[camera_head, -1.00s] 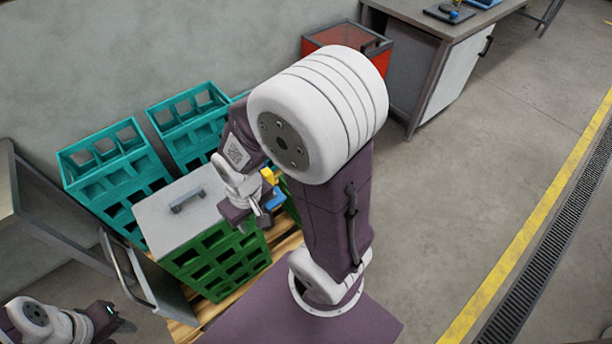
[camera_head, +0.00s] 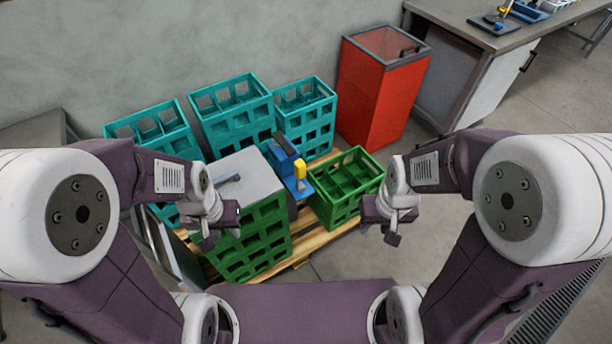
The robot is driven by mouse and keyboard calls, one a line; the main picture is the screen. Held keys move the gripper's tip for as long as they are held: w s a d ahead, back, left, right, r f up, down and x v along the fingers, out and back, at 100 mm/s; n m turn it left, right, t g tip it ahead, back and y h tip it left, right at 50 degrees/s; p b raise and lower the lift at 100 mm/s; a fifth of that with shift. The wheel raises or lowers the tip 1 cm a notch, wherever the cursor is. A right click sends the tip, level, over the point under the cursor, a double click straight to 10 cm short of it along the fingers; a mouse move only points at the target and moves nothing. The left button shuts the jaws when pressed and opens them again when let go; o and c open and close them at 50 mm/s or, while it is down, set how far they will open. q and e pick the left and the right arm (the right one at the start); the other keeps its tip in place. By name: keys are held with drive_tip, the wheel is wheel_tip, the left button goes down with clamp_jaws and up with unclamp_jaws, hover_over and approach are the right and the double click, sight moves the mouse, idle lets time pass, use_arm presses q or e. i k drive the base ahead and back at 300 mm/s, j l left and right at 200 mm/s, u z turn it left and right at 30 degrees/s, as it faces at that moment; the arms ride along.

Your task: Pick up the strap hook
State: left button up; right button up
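I cannot make out a strap hook for certain in the head view. My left gripper (camera_head: 215,230) hangs in front of the green crate stack with the grey lid, and I see nothing held in it. My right gripper (camera_head: 385,224) hangs just right of the low open green crate, and nothing shows in it. Both grippers are small and dark here, so their finger gaps are unclear. A blue device with a yellow part (camera_head: 283,160) stands behind and between the grippers, beside the grey lid.
The green crate stack (camera_head: 262,240) with its grey lid (camera_head: 250,170) and the open green crate (camera_head: 345,205) stand on a wooden pallet (camera_head: 312,243). Several teal crates (camera_head: 236,130) line the wall. A red bin (camera_head: 372,95) and a workbench (camera_head: 455,40) holding small tools are at right.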

sight(300, 167)
drive_tip(key=z, duration=3.15)
drive_tip(key=i+j+u, duration=0.1)
drive_tip(key=u, duration=0.35)
drive_tip(key=i+j+u, duration=0.15)
drive_tip(key=u, duration=0.3)
drive_tip(key=i+j+u, duration=0.15)
drive_tip(key=u, duration=0.3)
drive_tip(key=i+u, duration=0.15)
drive_tip(key=u, duration=0.25)
drive_tip(key=i+u, duration=0.15)
drive_tip(key=u, duration=0.3)
drive_tip(key=i+u, duration=0.2)
drive_tip(key=u, duration=0.25)
drive_tip(key=i+l+u, duration=0.1)
drive_tip(key=u, duration=0.35)
